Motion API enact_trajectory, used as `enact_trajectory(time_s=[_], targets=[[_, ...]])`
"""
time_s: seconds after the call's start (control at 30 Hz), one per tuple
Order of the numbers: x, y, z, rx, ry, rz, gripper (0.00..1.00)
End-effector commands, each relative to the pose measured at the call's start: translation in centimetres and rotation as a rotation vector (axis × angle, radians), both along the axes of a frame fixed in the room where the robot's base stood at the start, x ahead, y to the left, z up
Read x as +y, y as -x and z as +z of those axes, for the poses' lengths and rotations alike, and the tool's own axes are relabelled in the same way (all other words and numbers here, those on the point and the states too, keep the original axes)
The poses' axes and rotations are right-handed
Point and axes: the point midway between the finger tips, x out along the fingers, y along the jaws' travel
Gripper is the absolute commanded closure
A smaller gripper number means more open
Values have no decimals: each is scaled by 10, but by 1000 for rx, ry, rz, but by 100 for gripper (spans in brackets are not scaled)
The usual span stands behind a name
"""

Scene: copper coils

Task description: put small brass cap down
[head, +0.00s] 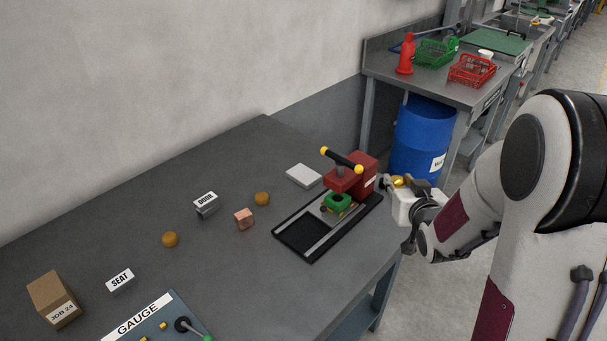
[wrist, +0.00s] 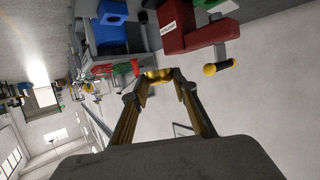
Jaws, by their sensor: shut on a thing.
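My gripper (head: 392,184) is shut on the small brass cap (head: 398,181), a shiny gold piece at its fingertips. In the wrist view the cap (wrist: 158,76) sits between the two fingertips (wrist: 157,82). The gripper is raised just right of the red press (head: 352,180), near the right edge of the grey table (head: 225,270). The cap's underside is hidden, and I cannot tell how high it is.
The press has a yellow-tipped handle (head: 342,160), a green part (head: 337,202) and a black tray (head: 297,240). A grey block (head: 304,175), copper cube (head: 244,219), two brown round pieces (head: 170,239), DOOR sign (head: 206,202), SEAT sign (head: 120,281), cardboard box (head: 53,298) and gauge board (head: 160,318) lie leftward.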

Motion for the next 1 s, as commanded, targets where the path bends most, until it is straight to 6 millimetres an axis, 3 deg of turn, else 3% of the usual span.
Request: enact_trajectory(time_s=[0.7, 1.0], targets=[[10, -88, 37, -3, -1, -116, 94], [18, -117, 46, -3, -2, -174, 94]])
